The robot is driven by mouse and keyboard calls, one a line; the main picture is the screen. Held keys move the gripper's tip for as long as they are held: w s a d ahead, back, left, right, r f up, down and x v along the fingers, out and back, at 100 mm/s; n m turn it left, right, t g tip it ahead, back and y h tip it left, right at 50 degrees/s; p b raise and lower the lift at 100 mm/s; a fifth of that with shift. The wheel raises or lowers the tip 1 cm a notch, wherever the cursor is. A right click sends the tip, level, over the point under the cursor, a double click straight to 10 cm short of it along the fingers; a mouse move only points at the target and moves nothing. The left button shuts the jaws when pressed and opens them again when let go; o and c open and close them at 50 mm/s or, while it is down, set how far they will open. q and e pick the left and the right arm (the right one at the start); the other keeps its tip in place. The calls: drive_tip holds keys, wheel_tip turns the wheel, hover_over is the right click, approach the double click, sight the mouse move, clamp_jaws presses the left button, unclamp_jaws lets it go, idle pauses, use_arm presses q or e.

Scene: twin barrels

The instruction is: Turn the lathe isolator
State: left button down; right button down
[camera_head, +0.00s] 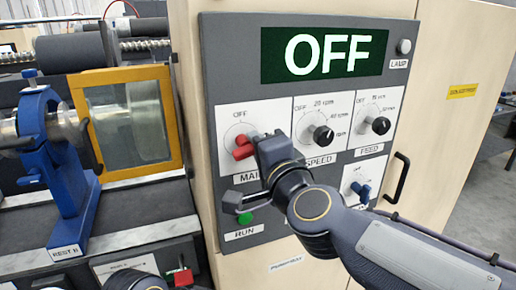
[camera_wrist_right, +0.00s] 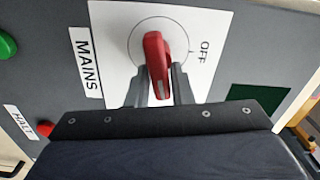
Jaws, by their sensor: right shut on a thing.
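The isolator is a red knob (camera_head: 243,148) on a white plate marked MAINS, with OFF printed above it. In the right wrist view the red knob (camera_wrist_right: 154,52) has its long handle crosswise on the plate, not in line with the OFF mark. My right gripper (camera_head: 258,148) is shut on this handle; in the right wrist view its two fingers (camera_wrist_right: 160,84) stand on either side of it. The gripper hides part of the knob and the MAINS label in the head view. The display (camera_head: 324,53) reads OFF in white.
SPEED (camera_head: 323,135) and FEED (camera_head: 381,125) knobs and a blue switch (camera_head: 361,191) sit to the right on the panel. A green RUN button (camera_head: 245,218) is below. A black handle (camera_head: 398,178) projects at right. A lathe with a yellow-framed guard (camera_head: 176,120) stands at left.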

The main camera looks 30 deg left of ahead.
drive_tip(key=shift+s+a+f+m+b, duration=0.15)
drive_tip(key=shift+f+m+b, duration=0.2)
drive_tip(key=shift+m, duration=0.65)
idle(0.7)
idle(0.3)
drive_tip(key=c, duration=1.6)
unclamp_jaws()
drive_tip(key=shift+o, duration=1)
drive_tip(key=shift+r, duration=0.1)
drive_tip(key=v, duration=0.7)
drive_tip(key=shift+s+d, duration=0.2)
drive_tip(key=shift+d, duration=0.15)
